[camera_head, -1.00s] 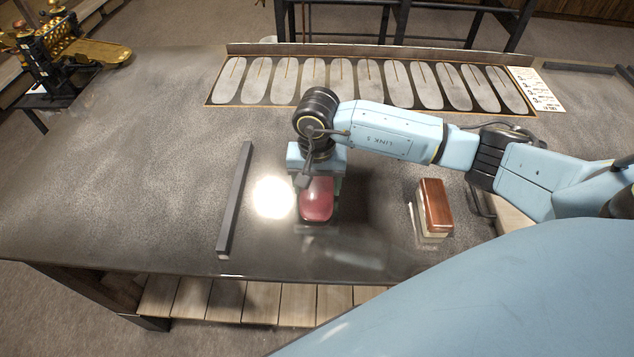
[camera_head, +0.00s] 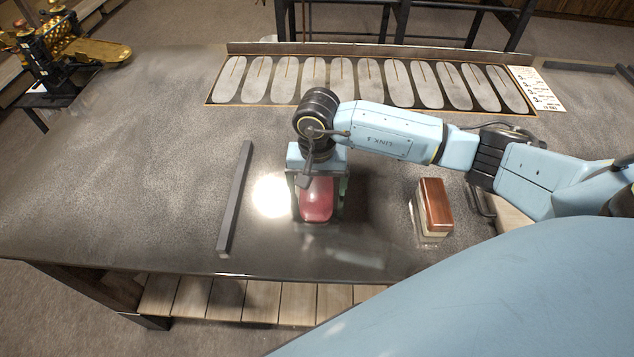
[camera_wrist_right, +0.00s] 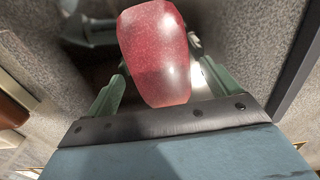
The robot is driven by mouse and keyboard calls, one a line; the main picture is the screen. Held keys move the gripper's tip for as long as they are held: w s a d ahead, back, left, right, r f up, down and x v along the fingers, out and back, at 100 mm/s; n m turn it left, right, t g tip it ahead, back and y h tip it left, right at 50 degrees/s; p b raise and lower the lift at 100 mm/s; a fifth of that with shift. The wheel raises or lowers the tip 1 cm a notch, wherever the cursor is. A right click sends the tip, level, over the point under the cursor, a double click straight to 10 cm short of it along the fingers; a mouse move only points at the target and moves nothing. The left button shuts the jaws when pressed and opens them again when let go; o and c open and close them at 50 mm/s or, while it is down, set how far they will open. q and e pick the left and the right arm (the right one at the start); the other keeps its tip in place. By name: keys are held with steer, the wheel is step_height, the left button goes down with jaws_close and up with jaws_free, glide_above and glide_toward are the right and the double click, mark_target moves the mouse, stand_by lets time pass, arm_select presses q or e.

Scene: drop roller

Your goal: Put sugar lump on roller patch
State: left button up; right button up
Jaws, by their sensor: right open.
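A glossy red-pink lump (camera_head: 316,200), which I take as the sugar lump, sits on or just above the dark steel table top below my right gripper (camera_head: 317,192). It also shows large in the right wrist view (camera_wrist_right: 155,55), between two spread green fingers. My right gripper is open, with a finger on either side of the lump and visible gaps between. The arm hides the lump's far end. A brass roller machine (camera_head: 55,40) stands at the far left. I cannot tell for sure which area is the roller patch. My left gripper is not in view.
A dark bar (camera_head: 235,200) lies left of the lump. A brown-topped block (camera_head: 435,205) stands to the right. A tray with several grey oval slots (camera_head: 370,83) lies at the back, beside a white printed card (camera_head: 537,90). The table's left side is clear.

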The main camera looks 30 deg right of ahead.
mark_target(317, 190)
step_height(317, 190, up, 12)
steer(key=b, duration=0.1)
